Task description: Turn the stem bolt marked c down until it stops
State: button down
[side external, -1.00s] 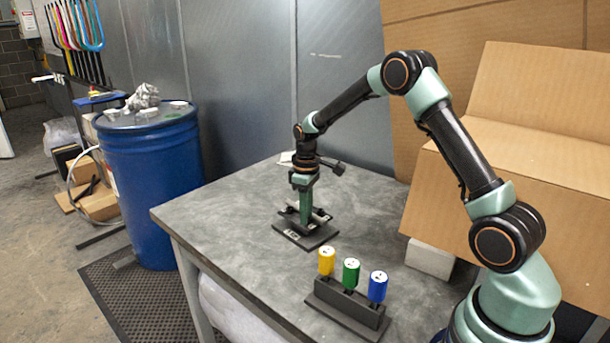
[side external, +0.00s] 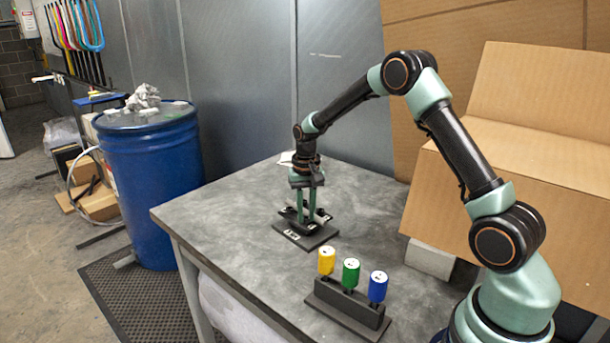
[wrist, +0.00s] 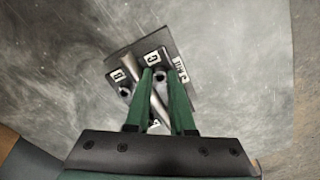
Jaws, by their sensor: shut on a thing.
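The dark fixture plate (side external: 290,236) lies on the grey table and also shows in the wrist view (wrist: 184,45). It carries white letter labels and a pale diagonal bar. My gripper (side external: 306,219) points straight down over the plate. In the wrist view its two green fingers (wrist: 160,75) are closed around the stem bolt marked c (wrist: 160,74), just below the c label (wrist: 153,57). The fingers hide part of the bolt, and how far down it sits cannot be told. Another bolt (wrist: 125,92) stands to the left beside its own label, outside the fingers.
A black rack (side external: 345,305) at the table's front holds a yellow cylinder (side external: 327,261), a green one (side external: 351,273) and a blue one (side external: 378,287). A blue drum (side external: 150,190) stands off the table at left. Cardboard (side external: 520,150) stands at right. The table's left side is clear.

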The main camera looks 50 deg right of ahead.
aim_at(306, 221)
jog(key=m, duration=0.5)
jog(key=shift+m, duration=0.3)
dwell(0.4)
jog(key=c, duration=0.8)
grip_release()
jog(key=shift+o, duration=0.2)
jog(key=shift+r, duration=0.1)
notch_tip(306, 221, up, 12)
